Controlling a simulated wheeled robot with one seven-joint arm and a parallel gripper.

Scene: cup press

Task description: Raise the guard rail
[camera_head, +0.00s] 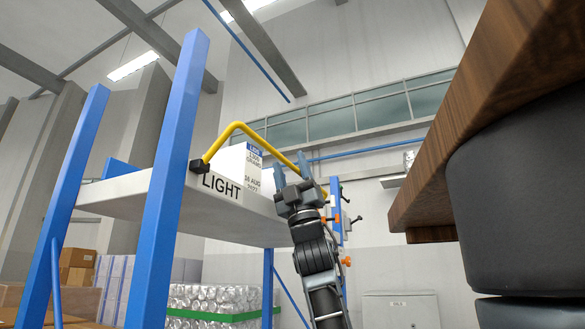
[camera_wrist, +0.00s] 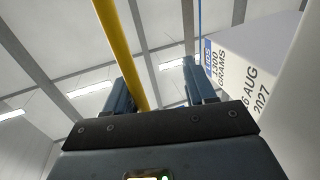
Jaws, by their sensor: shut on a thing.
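The guard rail is a yellow bar (camera_head: 262,145) at the edge of a grey platform (camera_head: 130,195). In the head view it stands up above the platform edge, bent at its upper left, with its left end at a black bracket (camera_head: 202,167). It slopes down to the right toward my gripper (camera_head: 291,178). My gripper is at the rail's right part and shut on it. In the wrist view the yellow bar (camera_wrist: 118,50) runs down between the fingers of my gripper (camera_wrist: 160,80). The rail's far right end is partly hidden by my gripper.
Blue posts (camera_head: 172,180) stand at the platform's left. A white box with printed text (camera_head: 240,170) sits behind the rail, and it also shows in the wrist view (camera_wrist: 262,70). A wooden tabletop (camera_head: 490,120) juts in at the right. Wrapped goods (camera_head: 215,300) stand below the platform.

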